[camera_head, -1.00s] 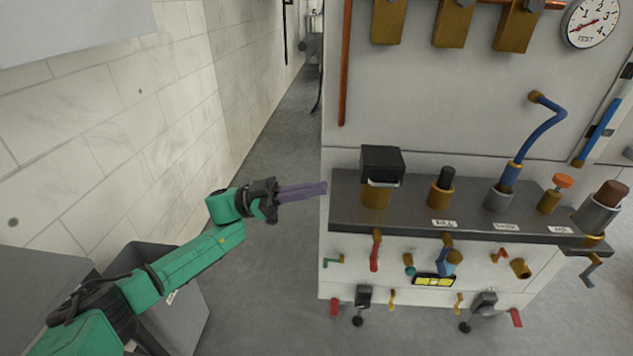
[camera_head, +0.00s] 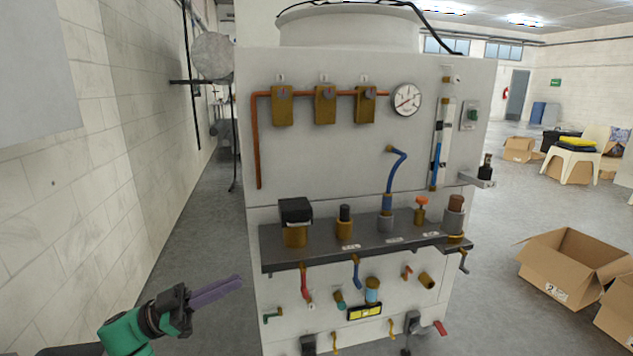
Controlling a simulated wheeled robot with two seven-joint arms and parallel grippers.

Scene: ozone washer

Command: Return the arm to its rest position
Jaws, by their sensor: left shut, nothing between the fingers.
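My left gripper (camera_head: 214,291) shows at the lower left, at the end of my green arm. Its purple fingers are shut with nothing between them and point right and slightly up. It is in the air left of the ozone washer (camera_head: 350,170), apart from the machine's front shelf (camera_head: 375,240). My right gripper is not in view.
A tiled wall (camera_head: 60,210) runs along the left. A narrow grey floor passage (camera_head: 205,200) lies between wall and machine.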

